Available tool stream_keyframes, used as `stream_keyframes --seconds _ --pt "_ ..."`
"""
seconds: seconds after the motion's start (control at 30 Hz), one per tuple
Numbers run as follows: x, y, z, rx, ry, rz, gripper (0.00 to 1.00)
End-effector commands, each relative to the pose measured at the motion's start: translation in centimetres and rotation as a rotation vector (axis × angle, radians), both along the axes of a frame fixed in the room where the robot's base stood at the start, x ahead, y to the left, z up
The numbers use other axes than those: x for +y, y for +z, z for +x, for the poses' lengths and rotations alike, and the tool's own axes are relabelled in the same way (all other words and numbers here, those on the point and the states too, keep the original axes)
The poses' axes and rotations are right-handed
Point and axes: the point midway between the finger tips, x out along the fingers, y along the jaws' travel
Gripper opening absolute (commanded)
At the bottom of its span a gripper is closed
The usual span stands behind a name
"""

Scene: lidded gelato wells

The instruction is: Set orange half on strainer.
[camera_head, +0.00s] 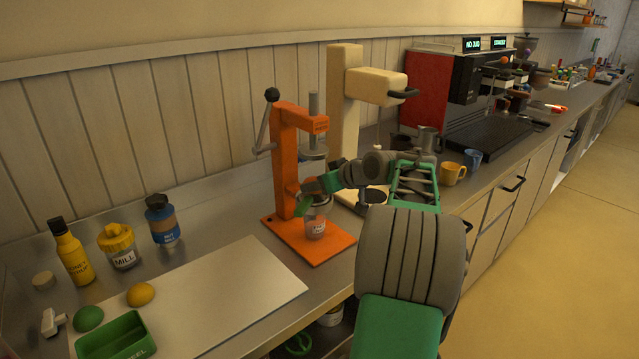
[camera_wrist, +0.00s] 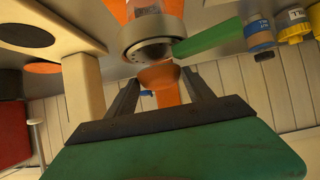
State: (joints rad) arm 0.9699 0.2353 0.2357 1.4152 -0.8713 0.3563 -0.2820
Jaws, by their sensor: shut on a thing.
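My gripper (camera_head: 312,186) is at the orange press (camera_head: 287,160), just over the strainer. Its fingers are closed on the orange half (camera_wrist: 160,76), which sits between the fingertips in the wrist view. The strainer (camera_wrist: 150,40) is a metal ring with a dark dome, and a green strip like a handle (camera_wrist: 212,38) sticks out from it. The wrist picture looks upside down, so the half appears close above the dome. I cannot tell whether they touch. In the head view my gripper partly hides the strainer. A small labelled cup (camera_head: 316,228) stands below on the press base.
The press's upper plunger (camera_head: 314,148) hangs above my gripper. A cream machine (camera_head: 345,100) stands close behind. A white board (camera_head: 225,295) with a green tray (camera_head: 115,338) lies to the left, with bottles behind. An orange mug (camera_head: 453,173) and a blue mug (camera_head: 472,159) stand to the right.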

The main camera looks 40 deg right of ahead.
Motion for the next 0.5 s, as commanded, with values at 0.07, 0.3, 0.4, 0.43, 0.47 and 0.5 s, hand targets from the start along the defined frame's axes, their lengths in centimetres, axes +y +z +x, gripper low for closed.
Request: stream_keyframes --seconds 0.07,0.3,0.4,0.43,0.47,0.5 --pt "0.00 -0.15 0.00 -0.001 0.000 0.000 0.35" --pt "0.00 -0.52 0.00 -0.001 0.000 0.000 0.35" --pt "0.00 -0.67 0.00 -0.001 0.000 0.000 0.35" --pt "-0.01 -0.71 0.00 -0.001 0.000 0.000 0.35" --pt "0.00 -0.75 0.01 -0.001 0.000 0.000 0.35" --pt "0.00 -0.82 0.00 -0.001 0.000 0.000 0.35"
